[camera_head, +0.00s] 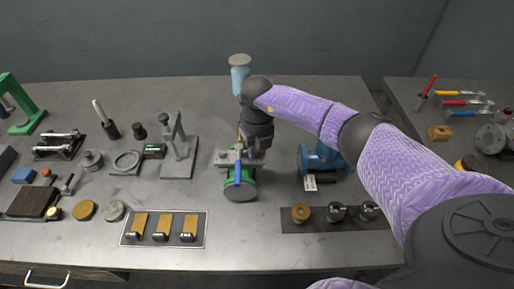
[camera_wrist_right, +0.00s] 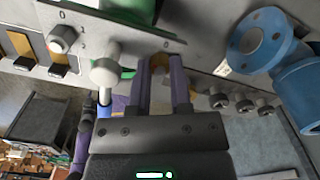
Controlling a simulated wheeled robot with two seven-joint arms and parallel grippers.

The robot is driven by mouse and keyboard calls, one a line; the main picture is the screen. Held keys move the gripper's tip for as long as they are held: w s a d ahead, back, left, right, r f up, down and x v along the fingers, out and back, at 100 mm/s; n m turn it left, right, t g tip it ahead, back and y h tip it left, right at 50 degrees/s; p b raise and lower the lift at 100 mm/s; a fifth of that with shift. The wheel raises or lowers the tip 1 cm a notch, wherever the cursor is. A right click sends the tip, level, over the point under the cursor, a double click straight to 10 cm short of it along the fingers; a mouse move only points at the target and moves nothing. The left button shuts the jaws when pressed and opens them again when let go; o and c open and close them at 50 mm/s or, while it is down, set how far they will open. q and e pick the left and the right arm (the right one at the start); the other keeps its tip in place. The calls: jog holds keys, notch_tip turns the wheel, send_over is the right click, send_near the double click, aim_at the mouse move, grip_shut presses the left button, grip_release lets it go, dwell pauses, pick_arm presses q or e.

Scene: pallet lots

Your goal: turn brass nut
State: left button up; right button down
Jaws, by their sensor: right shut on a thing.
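My right gripper (camera_head: 255,146) reaches down over a green valve (camera_head: 240,191) with a grey plate (camera_head: 228,158) and a blue handle (camera_head: 238,172). In the right wrist view the right gripper (camera_wrist_right: 161,70) is shut on the brass nut (camera_wrist_right: 158,61), which shows between its two fingertips at the plate (camera_wrist_right: 130,32). Most of the nut is hidden by the fingers; in the head view the gripper covers it. A pale round knob (camera_wrist_right: 105,70) above the blue handle (camera_wrist_right: 105,97) stands just left of the fingers. My left gripper is not in view.
A blue flanged pipe piece (camera_head: 322,160) stands right of the valve. A grey press stand (camera_head: 178,150) is to the left. A tray with several brass-coloured blocks (camera_head: 128,238) and a dark strip with round parts (camera_head: 290,226) lie in front. A blue bottle (camera_head: 240,78) stands behind.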

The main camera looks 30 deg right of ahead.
aim_at(257, 153)
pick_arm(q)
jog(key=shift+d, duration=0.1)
pick_arm(e)
jog(key=shift+r, duration=0.1)
jog(key=c, duration=0.5)
grip_release()
jog(key=shift+c, duration=0.2)
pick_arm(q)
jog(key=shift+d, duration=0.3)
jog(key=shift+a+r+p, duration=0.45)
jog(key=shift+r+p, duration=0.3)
pick_arm(e)
notch_tip(257, 153, up, 10)
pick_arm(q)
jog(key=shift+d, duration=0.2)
